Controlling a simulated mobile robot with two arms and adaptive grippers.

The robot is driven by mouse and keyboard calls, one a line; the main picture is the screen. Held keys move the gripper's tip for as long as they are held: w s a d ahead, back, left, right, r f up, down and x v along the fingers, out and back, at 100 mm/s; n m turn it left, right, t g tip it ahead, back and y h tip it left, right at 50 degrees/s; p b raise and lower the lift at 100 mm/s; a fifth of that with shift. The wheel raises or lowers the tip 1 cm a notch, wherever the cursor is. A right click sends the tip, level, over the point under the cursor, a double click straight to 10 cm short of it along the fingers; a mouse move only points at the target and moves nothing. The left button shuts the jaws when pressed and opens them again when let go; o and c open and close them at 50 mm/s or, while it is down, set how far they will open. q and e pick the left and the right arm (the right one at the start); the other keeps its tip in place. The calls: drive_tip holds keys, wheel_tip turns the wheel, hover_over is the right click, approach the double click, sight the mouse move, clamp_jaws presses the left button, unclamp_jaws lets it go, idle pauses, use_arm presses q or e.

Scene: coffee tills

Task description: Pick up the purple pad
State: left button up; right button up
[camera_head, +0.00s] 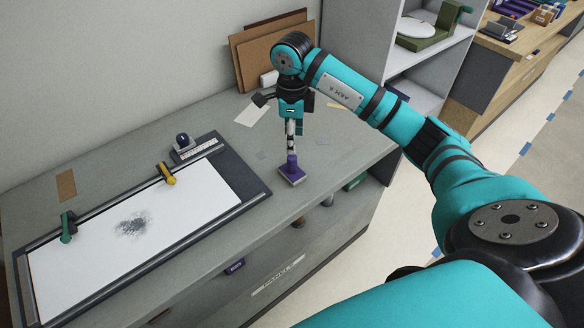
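The purple pad (291,173) is a small flat block with an upright purple grip, standing on the grey counter (225,113) near its front edge, right of the white board (120,235). My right gripper (291,146) points straight down over the pad, with its fingertips at the top of the pad's grip. The fingers look narrow from this side, so I cannot tell whether they are closed on the grip. The pad's base appears to rest on the counter. My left gripper is not in view.
The framed board holds a dark grey smudge (133,225), a green clamp (68,227) and a yellow clamp (166,173). A dark blue knob (183,140) stands behind it. Brown panels (262,52) lean on the wall. Grey shelves (425,60) stand at the right.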

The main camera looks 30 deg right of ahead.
sight(292, 157)
wheel_tip(292, 157, down, 4)
drive_tip(key=shift+r+p, duration=0.1)
drive_tip(key=shift+p, duration=0.3)
drive_tip(key=shift+f+p, duration=0.3)
wheel_tip(292, 157, down, 4)
drive_tip(key=shift+r+p, duration=0.15)
drive_tip(key=shift+p, duration=0.65)
drive_tip(key=shift+f, duration=0.45)
drive_tip(key=shift+c, duration=0.3)
clamp_jaws()
